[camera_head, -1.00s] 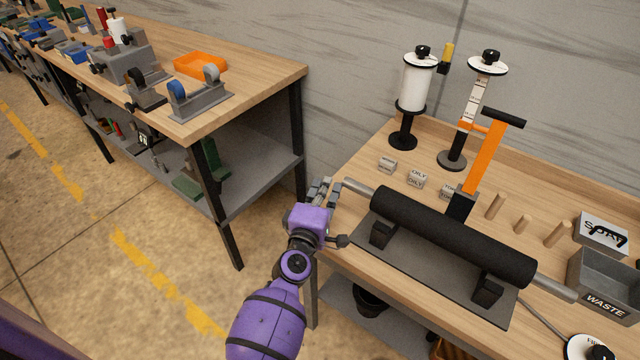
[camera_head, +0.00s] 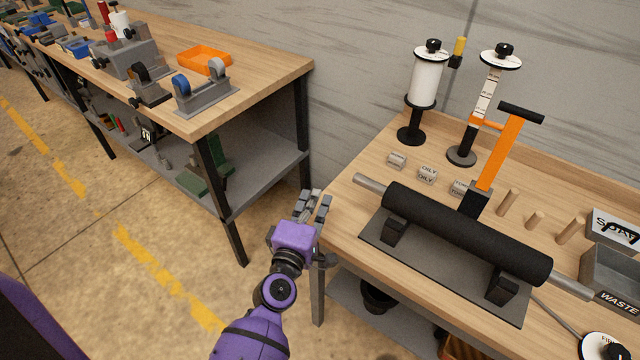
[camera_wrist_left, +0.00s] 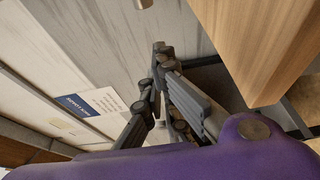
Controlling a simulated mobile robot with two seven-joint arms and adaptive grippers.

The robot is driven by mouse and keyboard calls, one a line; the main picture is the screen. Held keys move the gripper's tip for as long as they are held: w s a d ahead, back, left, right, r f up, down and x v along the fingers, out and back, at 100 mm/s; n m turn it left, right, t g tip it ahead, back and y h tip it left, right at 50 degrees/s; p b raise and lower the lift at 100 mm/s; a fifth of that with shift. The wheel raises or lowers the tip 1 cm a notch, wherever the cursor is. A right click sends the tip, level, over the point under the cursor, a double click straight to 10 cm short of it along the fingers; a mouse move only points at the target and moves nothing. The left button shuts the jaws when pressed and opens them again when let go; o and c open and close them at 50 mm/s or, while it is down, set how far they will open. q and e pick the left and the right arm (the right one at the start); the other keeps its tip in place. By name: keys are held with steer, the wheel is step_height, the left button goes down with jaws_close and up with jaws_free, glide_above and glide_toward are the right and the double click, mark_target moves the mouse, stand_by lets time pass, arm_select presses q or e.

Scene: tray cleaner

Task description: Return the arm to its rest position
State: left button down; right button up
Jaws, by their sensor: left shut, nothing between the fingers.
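My left arm, purple and dark grey, comes up from the bottom of the head view. Its left gripper (camera_head: 312,204) is shut and empty, in the gap between the two benches, just left of the right workbench's (camera_head: 345,215) corner. In the left wrist view the fingers (camera_wrist_left: 160,70) come together with nothing between them. The edge of a wooden bench top (camera_wrist_left: 255,40) shows to their right. My right gripper is in neither view.
On the right workbench are a black roller (camera_head: 465,232) on a stand, an orange-handled tool (camera_head: 502,150), two spool stands and a waste bin (camera_head: 615,278). The left workbench (camera_head: 270,75) holds an orange tray (camera_head: 204,60). Open floor lies at lower left.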

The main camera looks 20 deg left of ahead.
arm_select(q)
steer(key=shift+s+a+f, duration=0.1)
steer(key=shift+s+f, duration=0.05)
steer(key=shift+s, duration=0.45)
steer(key=shift+s+a, duration=0.1)
steer(key=shift+s, duration=0.3)
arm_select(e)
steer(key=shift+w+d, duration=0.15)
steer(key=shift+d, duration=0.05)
